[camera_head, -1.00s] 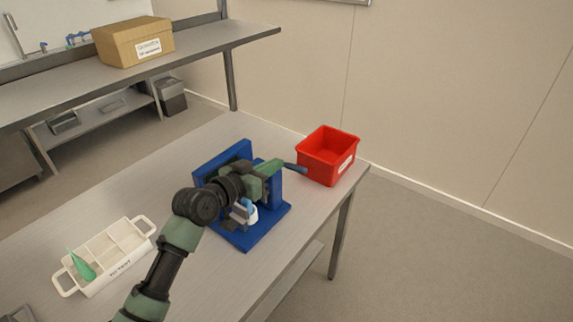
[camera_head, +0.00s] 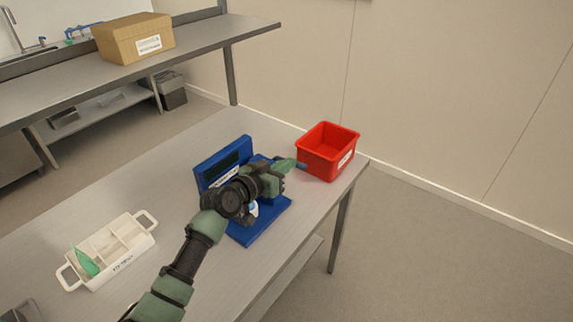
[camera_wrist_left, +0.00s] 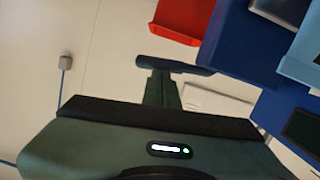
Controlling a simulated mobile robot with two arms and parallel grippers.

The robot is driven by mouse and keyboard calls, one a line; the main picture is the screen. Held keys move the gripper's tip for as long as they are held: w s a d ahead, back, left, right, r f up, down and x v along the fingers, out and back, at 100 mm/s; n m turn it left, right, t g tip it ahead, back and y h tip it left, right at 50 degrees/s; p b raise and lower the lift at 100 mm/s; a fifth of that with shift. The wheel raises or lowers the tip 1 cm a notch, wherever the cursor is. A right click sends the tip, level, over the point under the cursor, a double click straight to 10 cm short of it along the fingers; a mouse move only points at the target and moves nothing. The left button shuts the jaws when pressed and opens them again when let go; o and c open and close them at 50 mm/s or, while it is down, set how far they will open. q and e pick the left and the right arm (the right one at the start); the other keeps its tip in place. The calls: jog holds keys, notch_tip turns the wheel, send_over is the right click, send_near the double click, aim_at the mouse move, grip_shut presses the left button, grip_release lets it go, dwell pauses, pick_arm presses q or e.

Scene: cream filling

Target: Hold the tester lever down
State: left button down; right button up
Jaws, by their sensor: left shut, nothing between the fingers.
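The blue tester (camera_head: 265,225) stands on the table with an upright panel and a base. Its dark blue lever (camera_head: 302,166) points right toward the red bin, and most of it is hidden behind my left gripper (camera_head: 288,164). The left gripper is shut and empty, with its fingertips at the lever's outer part. In the left wrist view the lever (camera_wrist_left: 178,65) lies across the tip of the shut fingers (camera_wrist_left: 160,90). I cannot tell whether they touch. The tester's blue body (camera_wrist_left: 240,45) is to the right there. My right gripper is not in view.
The red bin (camera_head: 328,168) stands close beyond the lever's end. A white divided tray (camera_head: 125,262) holding a green cone-shaped thing (camera_head: 86,262) is at the left. A cardboard box (camera_head: 133,38) sits on the back bench. The table between tray and tester is clear.

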pick_arm(q)
jog(key=shift+s+d+f+m, duration=0.1)
jog(key=shift+d+f+m, duration=0.05)
jog(key=shift+f+m, duration=0.2)
